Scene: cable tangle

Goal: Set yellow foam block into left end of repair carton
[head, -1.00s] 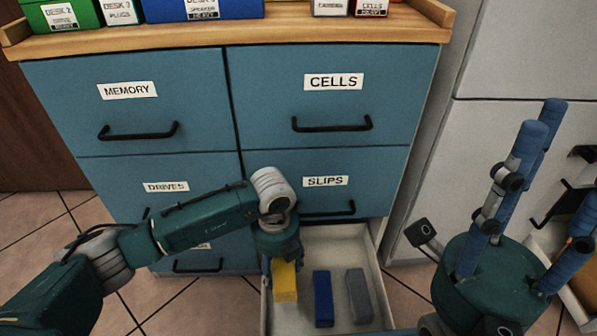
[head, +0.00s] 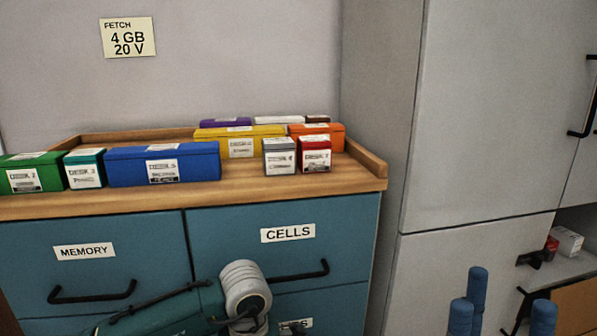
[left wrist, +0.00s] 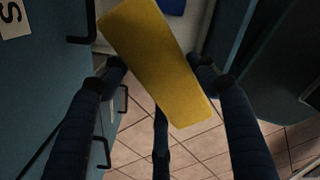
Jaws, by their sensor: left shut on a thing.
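The yellow foam block (left wrist: 155,60) is held between the dark blue fingers of my left gripper (left wrist: 160,75) in the left wrist view. It hangs tilted, with tiled floor behind its lower end. My left gripper is below the head view, where only my left arm shows at the bottom. My right gripper (head: 502,310) shows its blue fingertips at the lower right of the head view, spread apart with nothing between them. A brown carton (head: 577,306) is partly visible at the right edge; I cannot tell whether it is the repair carton.
The blue cabinet (head: 120,235) has closed MEMORY and CELLS drawers. Several labelled boxes, including a long blue one (head: 185,168), stand on its wooden top. A tall grey cabinet (head: 480,130) is at right. A blue piece (left wrist: 172,4) shows in the left wrist view.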

